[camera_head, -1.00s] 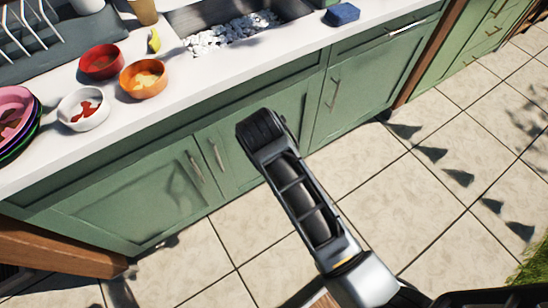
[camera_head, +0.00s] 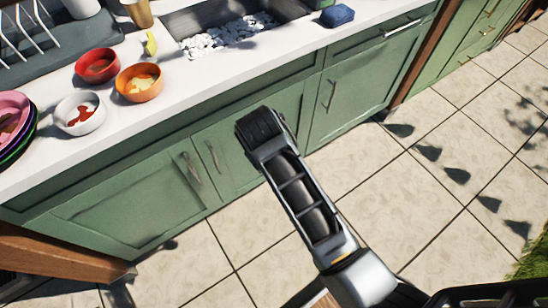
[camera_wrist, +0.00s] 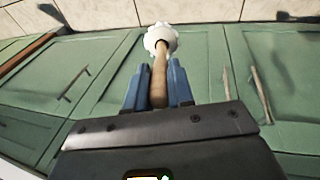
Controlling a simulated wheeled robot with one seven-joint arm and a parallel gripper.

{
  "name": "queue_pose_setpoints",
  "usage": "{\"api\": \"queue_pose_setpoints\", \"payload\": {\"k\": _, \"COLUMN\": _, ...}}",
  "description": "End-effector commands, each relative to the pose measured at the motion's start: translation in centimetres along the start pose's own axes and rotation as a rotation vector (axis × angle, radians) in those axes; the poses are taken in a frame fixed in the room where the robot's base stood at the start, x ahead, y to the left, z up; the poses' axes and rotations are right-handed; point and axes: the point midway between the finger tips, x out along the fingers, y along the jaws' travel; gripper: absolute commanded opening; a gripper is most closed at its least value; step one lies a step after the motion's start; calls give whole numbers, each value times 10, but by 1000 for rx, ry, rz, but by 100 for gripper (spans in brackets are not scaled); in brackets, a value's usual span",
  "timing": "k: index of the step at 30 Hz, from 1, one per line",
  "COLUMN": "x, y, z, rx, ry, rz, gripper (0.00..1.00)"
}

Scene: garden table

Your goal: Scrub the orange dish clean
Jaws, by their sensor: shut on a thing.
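The orange dish (camera_head: 139,91) is a small bowl on the white counter, with pale yellow stains inside. My gripper (camera_wrist: 158,88) has blue fingers and is shut on the wooden handle of a brush (camera_wrist: 159,75). The brush's round white head (camera_wrist: 160,38) points away from my wrist, with the green cabinet doors behind it. The dish is not visible in the wrist view. In the head view the brush and fingers are hidden; my arm is in front of the cabinets, apart from the dish.
A red bowl (camera_head: 97,75) and a white bowl with red stains (camera_head: 80,124) stand beside the dish. Stacked plates (camera_head: 14,117) are at the left. A sink (camera_head: 282,12) with white pebbles lies behind. A blue sponge (camera_head: 337,15) is to its right. The tiled floor (camera_head: 400,220) is clear.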

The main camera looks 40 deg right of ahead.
Motion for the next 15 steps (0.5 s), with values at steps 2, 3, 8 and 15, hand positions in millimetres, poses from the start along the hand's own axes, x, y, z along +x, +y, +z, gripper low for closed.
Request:
{"api": "queue_pose_setpoints", "payload": {"k": 2, "x": 0, "y": 3, "z": 0, "rx": -5, "ry": 1, "rz": 5, "gripper": 0}}
{"api": "queue_pose_setpoints", "payload": {"k": 3, "x": 0, "y": 4, "z": -1, "rx": -6, "ry": 1, "rz": 6, "gripper": 0}}
{"api": "queue_pose_setpoints", "payload": {"k": 8, "x": 0, "y": 4, "z": -2, "rx": -5, "ry": -1, "rz": 3, "gripper": 0}}
{"api": "queue_pose_setpoints", "payload": {"k": 15, "x": -1, "y": 8, "z": -5, "rx": -3, "ry": -3, "rz": 1, "gripper": 0}}
